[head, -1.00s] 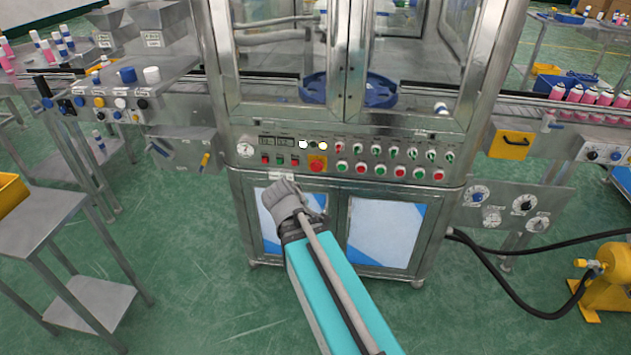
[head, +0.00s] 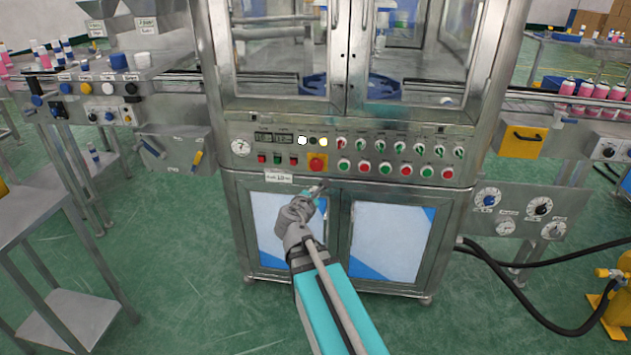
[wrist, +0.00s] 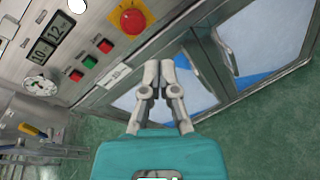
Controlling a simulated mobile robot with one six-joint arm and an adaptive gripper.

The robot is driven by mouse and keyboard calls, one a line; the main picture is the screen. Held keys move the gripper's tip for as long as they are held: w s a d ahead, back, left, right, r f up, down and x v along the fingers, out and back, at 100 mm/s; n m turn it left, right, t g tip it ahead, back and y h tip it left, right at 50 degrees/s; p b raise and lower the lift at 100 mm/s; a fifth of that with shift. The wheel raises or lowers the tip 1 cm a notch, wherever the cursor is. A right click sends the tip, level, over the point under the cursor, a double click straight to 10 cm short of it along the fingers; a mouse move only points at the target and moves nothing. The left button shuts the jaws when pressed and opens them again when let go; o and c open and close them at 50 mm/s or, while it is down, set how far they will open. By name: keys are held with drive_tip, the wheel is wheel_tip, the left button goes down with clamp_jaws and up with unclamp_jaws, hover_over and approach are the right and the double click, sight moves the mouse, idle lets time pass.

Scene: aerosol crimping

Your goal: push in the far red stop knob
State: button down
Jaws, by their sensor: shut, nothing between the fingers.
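A red mushroom stop knob (head: 317,163) on a yellow plate sits on the front panel of the steel machine. It also shows at the top of the wrist view (wrist: 132,20). My gripper (head: 319,189) is in front of the machine, below the knob in the head view. In the wrist view, my gripper (wrist: 159,66) has its two fingers together and empty, with its tips below and right of the knob in the picture. The tips appear apart from the knob; the exact gap in depth is hard to tell.
Small red and green buttons (head: 277,159) and a dial (head: 240,148) lie left of the knob. Rows of switches and red and green buttons (head: 406,170) lie to its right. Cabinet doors (head: 390,238) are below. Black hoses (head: 540,262) run along the floor at right.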

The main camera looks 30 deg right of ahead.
sight(316, 165)
drive_tip(key=shift+w+a+f+n+t+y+b, duration=0.15)
drive_tip(key=shift+w+f+n+t+b, duration=0.55)
drive_tip(key=shift+n, duration=0.7)
drive_tip(key=shift+w+a+f+n+t+y+b, duration=0.2)
drive_tip(key=shift+n+t+b, duration=0.3)
drive_tip(key=shift+n+b, duration=0.75)
drive_tip(key=shift+w+a+f+n+t+y+b, duration=0.15)
drive_tip(key=shift+w+f+n+t+b, duration=0.4)
drive_tip(key=shift+n, duration=1)
drive_tip(key=shift+d+r, duration=0.15)
drive_tip(key=x, duration=1.3)
drive_tip(key=shift+w+d, duration=0.25)
drive_tip(key=shift+w, duration=0.05)
drive_tip(key=shift+x, duration=1.05)
drive_tip(key=shift+w+r, duration=0.25)
drive_tip(key=v, duration=1.5)
drive_tip(key=shift+s+f, duration=0.2)
drive_tip(key=shift+s, duration=0.1)
